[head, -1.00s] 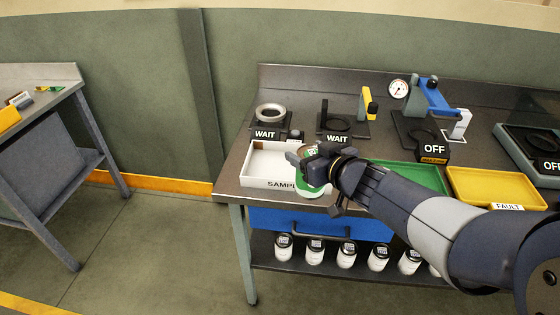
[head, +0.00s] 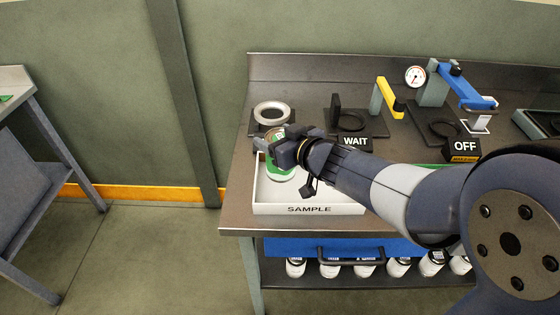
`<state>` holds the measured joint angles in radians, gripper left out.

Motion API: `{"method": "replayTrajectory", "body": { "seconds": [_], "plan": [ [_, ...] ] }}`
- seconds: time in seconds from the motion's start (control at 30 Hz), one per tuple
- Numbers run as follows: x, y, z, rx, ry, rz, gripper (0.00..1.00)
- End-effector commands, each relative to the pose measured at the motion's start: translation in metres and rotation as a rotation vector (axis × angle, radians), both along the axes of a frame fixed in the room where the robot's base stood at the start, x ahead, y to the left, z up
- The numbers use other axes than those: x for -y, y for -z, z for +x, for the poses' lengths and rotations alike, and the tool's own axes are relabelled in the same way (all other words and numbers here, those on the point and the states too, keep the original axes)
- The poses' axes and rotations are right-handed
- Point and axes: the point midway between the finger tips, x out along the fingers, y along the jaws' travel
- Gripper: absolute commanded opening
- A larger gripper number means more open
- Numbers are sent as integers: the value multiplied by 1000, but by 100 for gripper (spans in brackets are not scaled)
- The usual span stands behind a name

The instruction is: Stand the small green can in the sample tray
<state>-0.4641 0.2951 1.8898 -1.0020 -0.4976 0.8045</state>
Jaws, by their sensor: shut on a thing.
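The small green can (head: 281,171) is green and white and shows partly beneath my gripper (head: 266,146). My gripper is shut on the can and covers much of its upper part. The sample tray (head: 308,209) is white, with SAMPLE on its front wall, at the front left corner of the bench. The can shows over the inside of the tray, toward its left side. I cannot tell whether the can's base touches the tray floor.
A grey ring fixture (head: 272,113) stands just behind the tray. A WAIT sign (head: 355,143) and a yellow-handled fixture (head: 390,97) stand to the right. A gauge press (head: 435,85) is farther right, by an OFF sign (head: 465,147). Several white cans stand on the lower shelf.

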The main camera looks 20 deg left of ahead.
Motion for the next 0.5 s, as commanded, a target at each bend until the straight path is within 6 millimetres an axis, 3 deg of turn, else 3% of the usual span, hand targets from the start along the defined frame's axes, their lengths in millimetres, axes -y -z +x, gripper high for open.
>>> {"method": "replayTrajectory", "body": {
  "seconds": [0.3,0.5],
  "plan": [
    [0,41,0,-2,0,1,38],
    [0,46,0,1,0,2,38]
  ]
}}
